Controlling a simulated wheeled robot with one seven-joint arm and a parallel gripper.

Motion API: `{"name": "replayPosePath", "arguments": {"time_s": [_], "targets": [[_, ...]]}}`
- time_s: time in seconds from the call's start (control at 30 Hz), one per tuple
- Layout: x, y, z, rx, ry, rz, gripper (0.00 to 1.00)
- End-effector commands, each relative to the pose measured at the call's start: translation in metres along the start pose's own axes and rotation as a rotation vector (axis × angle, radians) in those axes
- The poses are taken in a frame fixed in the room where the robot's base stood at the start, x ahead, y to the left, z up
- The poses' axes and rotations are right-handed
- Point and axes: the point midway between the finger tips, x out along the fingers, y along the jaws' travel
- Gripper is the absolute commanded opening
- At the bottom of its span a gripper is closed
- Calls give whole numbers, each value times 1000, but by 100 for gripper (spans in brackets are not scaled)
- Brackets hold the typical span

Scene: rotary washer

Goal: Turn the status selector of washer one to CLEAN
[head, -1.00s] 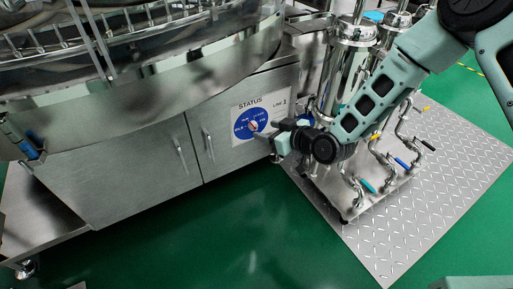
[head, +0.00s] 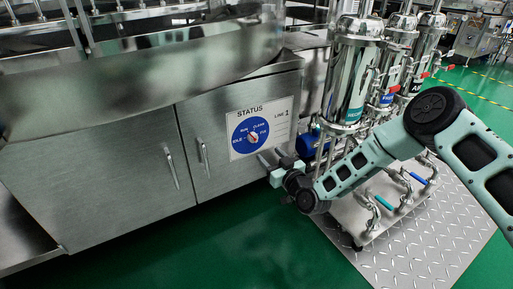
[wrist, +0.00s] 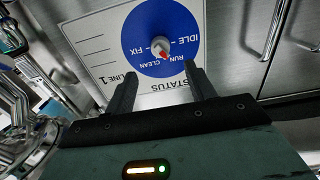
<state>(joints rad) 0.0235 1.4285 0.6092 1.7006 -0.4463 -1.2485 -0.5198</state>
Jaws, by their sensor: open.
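The status selector is a small pale knob with a red pointer (head: 253,138) on a blue dial (head: 237,127) marked RUN, CLEAN, IDLE and FIX. It sits on the white status panel (head: 281,127) on the washer's front. In the wrist view the knob (wrist: 159,45) appears upside down, its red tip towards the RUN and CLEAN marks; I cannot tell exactly which. My gripper (head: 271,157) is open and empty, just below and right of the dial in the head view. In the wrist view its fingers (wrist: 160,72) are apart, short of the knob and not around it.
Cabinet door handles (head: 170,163) stick out left of the panel. Steel filter housings (head: 350,80) with pipes and coloured valve levers stand close on the right, on a cart beside my arm. The green floor (head: 215,245) in front of the cabinet is clear.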

Motion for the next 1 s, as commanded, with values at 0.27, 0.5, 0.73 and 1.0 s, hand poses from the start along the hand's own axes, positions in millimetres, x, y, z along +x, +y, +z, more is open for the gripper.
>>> {"name": "replayPosePath", "arguments": {"time_s": [0.27,0.5,0.73,1.0], "targets": [[58,0,5,0,2,0,55],[89,0,3,1,0,-1,55],[97,-1,0,2,-2,-1,55],[97,0,0,1,-2,-1,32]]}}
